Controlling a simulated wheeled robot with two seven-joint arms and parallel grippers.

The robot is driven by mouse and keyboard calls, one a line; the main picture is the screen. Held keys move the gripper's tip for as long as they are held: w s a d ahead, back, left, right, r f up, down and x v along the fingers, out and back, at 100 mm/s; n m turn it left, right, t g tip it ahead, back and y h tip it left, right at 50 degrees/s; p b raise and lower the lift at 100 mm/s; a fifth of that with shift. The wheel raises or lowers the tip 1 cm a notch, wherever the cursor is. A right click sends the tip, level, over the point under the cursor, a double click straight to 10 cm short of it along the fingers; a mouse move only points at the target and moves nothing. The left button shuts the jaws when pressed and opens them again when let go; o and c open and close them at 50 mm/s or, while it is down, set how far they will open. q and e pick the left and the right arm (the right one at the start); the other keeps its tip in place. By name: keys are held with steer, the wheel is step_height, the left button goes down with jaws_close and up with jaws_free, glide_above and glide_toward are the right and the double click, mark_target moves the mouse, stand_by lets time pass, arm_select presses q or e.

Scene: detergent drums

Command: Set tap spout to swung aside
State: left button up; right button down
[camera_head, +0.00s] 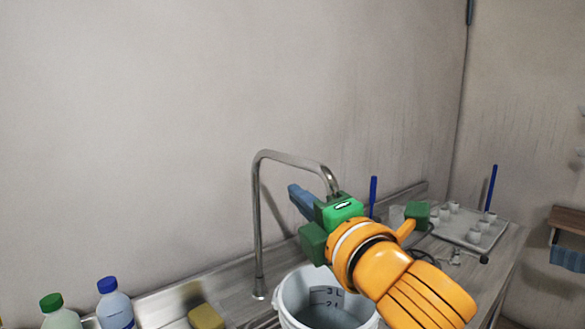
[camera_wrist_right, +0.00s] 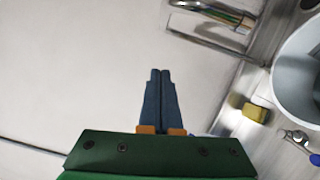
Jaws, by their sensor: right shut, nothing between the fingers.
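The tap spout (camera_head: 295,160) is a bent steel pipe. In the head view it rises from its base behind the sink edge and arches to the right, its end above the white bucket (camera_head: 290,300). My right gripper (camera_head: 294,190) is under the arch, its blue fingers pointing up and left between the riser and the spout end. In the right wrist view the fingers of the gripper (camera_wrist_right: 160,75) are shut with nothing between them, and steel pipe (camera_wrist_right: 205,12) shows apart from them at the top. The green gripper body overlaps the spout's end in the head view, so contact there cannot be told. My left gripper is not in view.
A yellow sponge (camera_head: 206,317) lies left of the bucket. Two bottles, one with a blue cap (camera_head: 116,308) and one with a green cap (camera_head: 60,317), stand at lower left. A grey tray (camera_head: 462,232) with small white pieces and a blue rod is at right. The wall is close behind.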

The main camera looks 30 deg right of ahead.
steer(key=w+d+r+p, duration=0.1)
steer(key=w+d+p, duration=0.4)
steer(key=w, duration=0.6)
steer(key=p, duration=0.2)
steer(key=shift+p, duration=0.35)
